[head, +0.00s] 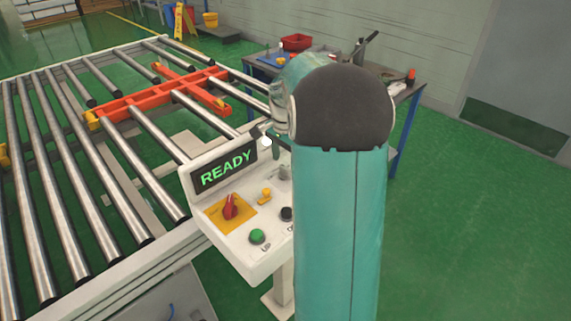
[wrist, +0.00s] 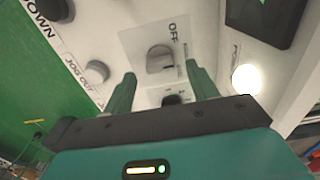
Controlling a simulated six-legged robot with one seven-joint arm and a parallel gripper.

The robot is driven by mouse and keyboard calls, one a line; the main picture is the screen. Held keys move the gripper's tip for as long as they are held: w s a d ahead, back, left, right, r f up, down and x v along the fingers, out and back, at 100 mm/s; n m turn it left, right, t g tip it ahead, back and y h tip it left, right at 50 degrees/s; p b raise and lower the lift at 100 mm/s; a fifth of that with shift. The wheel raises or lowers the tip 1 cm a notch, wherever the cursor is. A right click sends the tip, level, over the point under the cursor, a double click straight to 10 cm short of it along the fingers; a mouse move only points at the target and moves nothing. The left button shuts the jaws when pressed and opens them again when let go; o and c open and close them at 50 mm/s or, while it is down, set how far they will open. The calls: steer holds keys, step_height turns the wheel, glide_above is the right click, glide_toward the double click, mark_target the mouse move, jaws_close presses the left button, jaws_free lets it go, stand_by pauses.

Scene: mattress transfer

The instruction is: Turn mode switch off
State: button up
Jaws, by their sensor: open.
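The mode switch appears to be the grey rotary knob (wrist: 160,59) on a light grey plate marked OFF in the wrist view. My gripper (wrist: 162,82) is open, with its two teal fingers spread left and right just short of the knob. I see no contact. I cannot tell the knob's exact setting. In the head view my arm covers much of the panel's right side. A grey knob (head: 284,173) shows beside it, and the control panel (head: 225,245) has a display (head: 225,171) reading READY.
A lit white lamp (wrist: 247,79) is close right of my fingers. A roller conveyor (head: 60,160) and a tool table (head: 400,92) stand behind.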

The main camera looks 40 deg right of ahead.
mark_target(285, 171)
steer(key=shift+f, duration=1.3)
steer(key=c, duration=1)
steer(key=shift+n, duration=0.4)
steer(key=n, duration=0.4)
steer(key=shift+r, duration=0.1)
steer(key=n, duration=0.5)
steer(key=shift+w, duration=0.1)
